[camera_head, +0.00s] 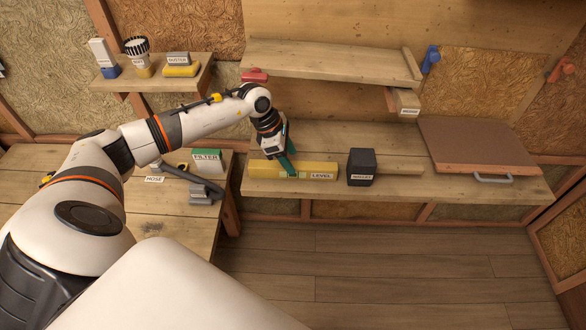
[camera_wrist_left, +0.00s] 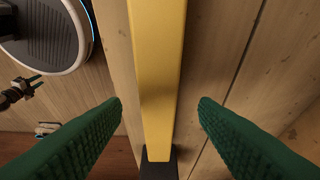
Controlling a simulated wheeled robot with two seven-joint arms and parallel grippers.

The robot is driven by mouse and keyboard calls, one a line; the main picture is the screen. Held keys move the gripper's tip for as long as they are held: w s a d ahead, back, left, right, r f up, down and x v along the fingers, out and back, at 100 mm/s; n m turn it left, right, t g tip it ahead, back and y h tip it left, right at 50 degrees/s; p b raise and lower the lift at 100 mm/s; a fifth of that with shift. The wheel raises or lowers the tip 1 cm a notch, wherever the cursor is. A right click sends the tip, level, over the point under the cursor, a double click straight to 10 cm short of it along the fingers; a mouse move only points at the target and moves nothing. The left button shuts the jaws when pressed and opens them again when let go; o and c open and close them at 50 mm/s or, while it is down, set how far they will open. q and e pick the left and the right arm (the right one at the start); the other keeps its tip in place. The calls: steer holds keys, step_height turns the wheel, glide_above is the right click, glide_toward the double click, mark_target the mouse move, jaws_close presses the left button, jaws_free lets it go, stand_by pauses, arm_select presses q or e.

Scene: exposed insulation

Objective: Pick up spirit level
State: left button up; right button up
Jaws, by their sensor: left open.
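The spirit level (camera_head: 312,169) is a long yellow bar labelled LEVEL, lying along the front of the middle wooden bench. My left gripper (camera_head: 288,165) is at the level, left of its middle, with green fingers pointing down. In the left wrist view the level (camera_wrist_left: 157,70) runs between the two open green fingers (camera_wrist_left: 160,108), with visible gaps on both sides. Small dark parts with green prongs at the left edge of the wrist view may be my right gripper, too small to judge.
A dark mallet block (camera_head: 361,167) stands just right of the level. A brown-topped board with a handle (camera_head: 480,147) lies farther right. A shelf (camera_head: 330,64) hangs above the bench. A filter box (camera_head: 207,160) and hose (camera_head: 180,172) sit on the left table.

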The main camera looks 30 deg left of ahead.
arm_select(q)
steer(key=x, duration=0.4)
steer(key=shift+s+a+f, duration=0.1)
steer(key=shift+s+f, duration=0.05)
steer(key=shift+f, duration=0.25)
steer(key=shift+c, duration=0.2)
jaws_close()
